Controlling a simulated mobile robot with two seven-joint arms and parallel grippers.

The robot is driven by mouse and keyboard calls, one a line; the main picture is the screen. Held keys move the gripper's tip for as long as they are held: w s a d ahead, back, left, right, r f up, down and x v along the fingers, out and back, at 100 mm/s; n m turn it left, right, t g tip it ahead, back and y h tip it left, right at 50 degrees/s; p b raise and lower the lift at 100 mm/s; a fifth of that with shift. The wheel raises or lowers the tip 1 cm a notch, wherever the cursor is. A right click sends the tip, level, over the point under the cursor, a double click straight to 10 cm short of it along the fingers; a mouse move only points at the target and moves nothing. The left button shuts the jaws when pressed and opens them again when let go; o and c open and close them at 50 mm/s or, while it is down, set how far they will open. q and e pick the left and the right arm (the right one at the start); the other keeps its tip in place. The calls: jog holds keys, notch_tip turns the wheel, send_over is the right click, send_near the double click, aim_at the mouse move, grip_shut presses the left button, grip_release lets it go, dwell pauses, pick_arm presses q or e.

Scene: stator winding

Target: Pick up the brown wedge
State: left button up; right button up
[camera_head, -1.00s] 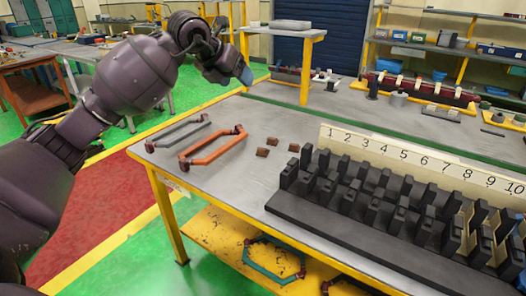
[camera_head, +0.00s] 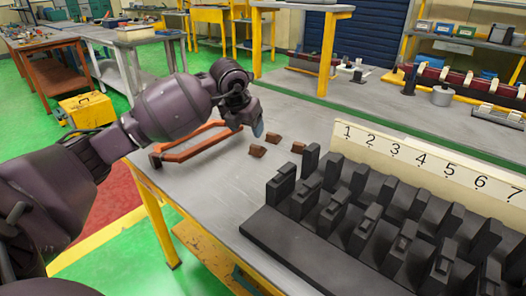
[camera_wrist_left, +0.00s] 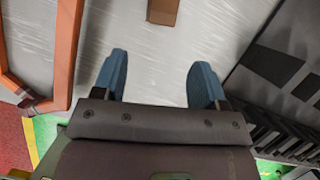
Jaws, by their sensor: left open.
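Three small brown wedges lie on the grey tabletop: a front one (camera_head: 257,151), a back one (camera_head: 273,138) and a right one (camera_head: 298,147). My left gripper (camera_head: 257,128) points down just behind and above the front and back wedges in the head view. In the left wrist view its two blue fingers (camera_wrist_left: 158,85) are apart with nothing between them. One brown wedge (camera_wrist_left: 162,10) shows there at the top edge, beyond the fingertips and partly cut off. I cannot tell which of the three it is. My right gripper is not in view.
An orange frame-shaped coil (camera_head: 195,146) lies left of the wedges, partly behind my left arm. A black slotted block (camera_head: 290,228) with a numbered cream board (camera_head: 430,165) fills the table's right side. Bare tabletop (camera_head: 215,185) lies in front of the wedges.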

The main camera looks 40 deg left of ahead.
aim_at(255, 146)
pick_arm(q)
jog(key=b+x, duration=0.1)
jog(key=x, duration=0.3)
jog(key=shift+w+f, duration=0.1)
jog(key=shift+f, duration=0.25)
jog(key=shift+w+f, duration=0.2)
jog(key=shift+f, duration=0.1)
jog(key=x, duration=0.2)
jog(key=b+x, duration=0.1)
jog(key=x, duration=0.1)
jog(key=shift+w, duration=0.3)
jog(key=shift+w+f+b, duration=0.15)
jog(key=shift+f+b, duration=0.15)
jog(key=shift+b, duration=0.05)
jog(key=shift+a+r, duration=0.1)
jog(key=shift+r, duration=0.05)
jog(key=c, duration=0.7)
jog(key=shift+c, duration=0.4)
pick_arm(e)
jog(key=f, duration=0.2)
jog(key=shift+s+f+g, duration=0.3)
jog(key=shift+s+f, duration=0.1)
